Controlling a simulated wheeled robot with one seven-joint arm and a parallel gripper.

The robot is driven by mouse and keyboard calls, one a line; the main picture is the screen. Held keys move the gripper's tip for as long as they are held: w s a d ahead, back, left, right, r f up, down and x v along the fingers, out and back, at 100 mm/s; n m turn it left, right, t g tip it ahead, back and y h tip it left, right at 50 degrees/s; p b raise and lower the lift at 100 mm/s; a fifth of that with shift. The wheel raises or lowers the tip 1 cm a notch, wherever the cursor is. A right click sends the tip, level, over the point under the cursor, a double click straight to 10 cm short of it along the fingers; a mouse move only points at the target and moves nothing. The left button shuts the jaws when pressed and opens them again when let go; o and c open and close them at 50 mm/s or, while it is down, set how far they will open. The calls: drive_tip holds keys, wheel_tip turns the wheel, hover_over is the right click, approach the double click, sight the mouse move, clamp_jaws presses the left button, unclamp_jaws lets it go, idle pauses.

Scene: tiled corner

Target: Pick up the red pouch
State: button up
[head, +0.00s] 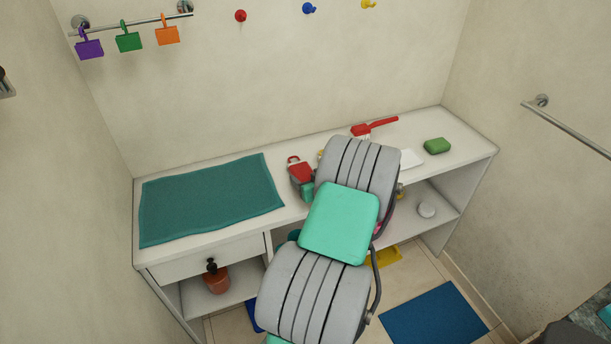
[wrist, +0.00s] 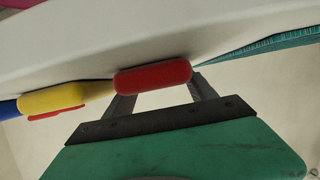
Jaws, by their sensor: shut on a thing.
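The red pouch (head: 299,170) is at the counter, to the right of the teal towel in the head view. In the wrist view the red pouch (wrist: 153,76) lies across the fingertips as a rounded red bar. My gripper (head: 301,178) is shut on it; the dark fingers also show in the wrist view (wrist: 160,98). Whether the pouch still touches the counter I cannot tell. A yellow pouch (wrist: 52,97) and a blue one (wrist: 9,109) are left of it in the wrist view. My arm hides much of the counter's middle in the head view.
The white counter (head: 290,212) carries a teal towel (head: 210,200), a red brush (head: 376,126), a white dish (head: 411,159) and a green block (head: 437,146). Open shelves below hold a brown pump bottle (head: 216,279). A blue mat (head: 433,312) lies on the floor.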

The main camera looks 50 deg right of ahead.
sight(307, 177)
drive_tip(key=shift+r, duration=0.6)
drive_tip(key=shift+d+r+b, duration=0.1)
drive_tip(key=shift+r+b, duration=0.2)
drive_tip(key=shift+r, duration=0.6)
drive_tip(key=s+a+r, duration=0.1)
drive_tip(key=r, duration=0.1)
drive_tip(key=s+a+r, duration=0.1)
drive_tip(key=r, duration=0.1)
drive_tip(key=s+a+r, duration=0.1)
drive_tip(key=r, duration=0.1)
drive_tip(key=shift+s+a+r, duration=0.15)
drive_tip(key=shift+s+a, duration=0.15)
drive_tip(key=s+a+r, duration=0.3)
drive_tip(key=s+a, duration=0.3)
drive_tip(key=shift+a+r+b, duration=0.3)
drive_tip(key=shift+a+b, duration=0.05)
